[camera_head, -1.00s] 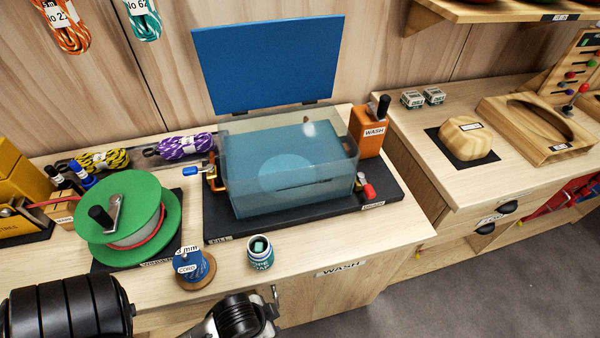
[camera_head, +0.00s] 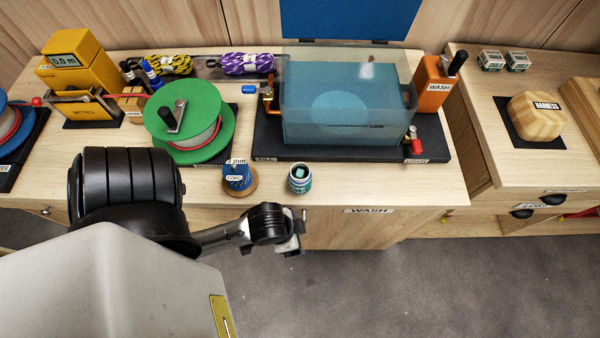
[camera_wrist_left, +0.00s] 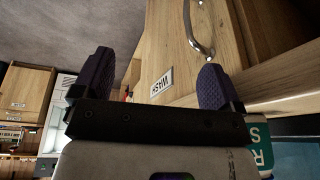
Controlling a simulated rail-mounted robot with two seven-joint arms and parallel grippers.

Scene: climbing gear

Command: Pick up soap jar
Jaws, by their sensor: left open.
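The soap jar (camera_head: 299,178) is a small white and teal jar with an open top and a green piece showing inside. It stands upright near the front edge of the bench, right of the blue cord spool (camera_head: 238,177). My left gripper (camera_head: 291,236) is just in front of the bench edge, below and nearer than the jar, not touching it. In the left wrist view its two dark fingers (camera_wrist_left: 155,88) are spread with nothing between them. They face the WASH label and a drawer handle. My right gripper is in neither view.
A green reel (camera_head: 190,120) stands at the left. A drawer handle (camera_wrist_left: 197,30) shows in the wrist view. Right of the jar the bench front is clear.

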